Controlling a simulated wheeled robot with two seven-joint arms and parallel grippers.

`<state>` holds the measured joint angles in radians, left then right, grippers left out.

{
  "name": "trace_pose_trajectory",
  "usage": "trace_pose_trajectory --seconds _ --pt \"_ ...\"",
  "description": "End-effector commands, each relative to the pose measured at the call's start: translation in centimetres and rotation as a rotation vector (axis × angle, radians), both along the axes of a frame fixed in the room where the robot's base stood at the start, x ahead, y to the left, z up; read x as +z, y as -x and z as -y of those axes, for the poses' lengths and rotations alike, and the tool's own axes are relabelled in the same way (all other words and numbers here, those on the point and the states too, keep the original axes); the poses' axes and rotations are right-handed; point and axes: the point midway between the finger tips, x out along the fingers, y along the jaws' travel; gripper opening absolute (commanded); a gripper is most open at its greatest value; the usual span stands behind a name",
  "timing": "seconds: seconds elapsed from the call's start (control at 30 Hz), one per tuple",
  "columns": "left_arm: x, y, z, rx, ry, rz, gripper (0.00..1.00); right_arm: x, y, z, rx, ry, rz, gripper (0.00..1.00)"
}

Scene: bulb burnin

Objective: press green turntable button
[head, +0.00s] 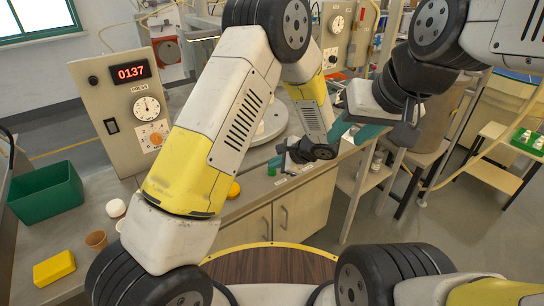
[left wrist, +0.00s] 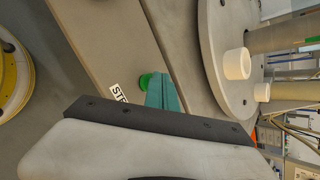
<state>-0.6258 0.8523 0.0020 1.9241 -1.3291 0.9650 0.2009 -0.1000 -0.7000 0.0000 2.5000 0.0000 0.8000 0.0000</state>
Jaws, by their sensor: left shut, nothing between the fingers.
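The green button (head: 272,170) sits on the bench's front edge. In the left wrist view the green button (left wrist: 145,81) is partly hidden behind my teal fingertips, beside a label reading "STE". My left gripper (head: 277,160) is shut and empty, its fingertips right at the button; whether they touch it I cannot tell. The turntable (head: 268,128), a pale round disc, is behind my left arm in the head view. Its rim shows in the left wrist view (left wrist: 212,60) with white cylinders on it. My right gripper (head: 354,131) has its teal fingers apart, right of the turntable.
A control panel (head: 108,100) with a display reading 0137 and a dial stands at left. A green bin (head: 45,192), a yellow block (head: 53,268) and a brown cup (head: 96,239) are on the left bench. A side table (head: 505,170) is at right.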

Motion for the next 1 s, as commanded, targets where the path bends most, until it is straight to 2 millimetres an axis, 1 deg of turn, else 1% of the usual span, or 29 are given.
trace_pose_trajectory --seconds 0.3,0.6,1.0 --pt "-0.4 0.0 0.0 -0.001 0.0 -0.001 0.0 0.0 0.0 0.0 0.0 0.0 0.0 0.4" --pt "-0.3 0.0 0.0 -0.001 0.001 0.0 0.0 0.0 0.0 0.0 0.0 0.0 0.0 0.4" --pt "1.4 0.0 0.0 -0.001 0.001 0.0 0.0 0.0 0.0 0.0 0.0 0.0 0.0 0.4"
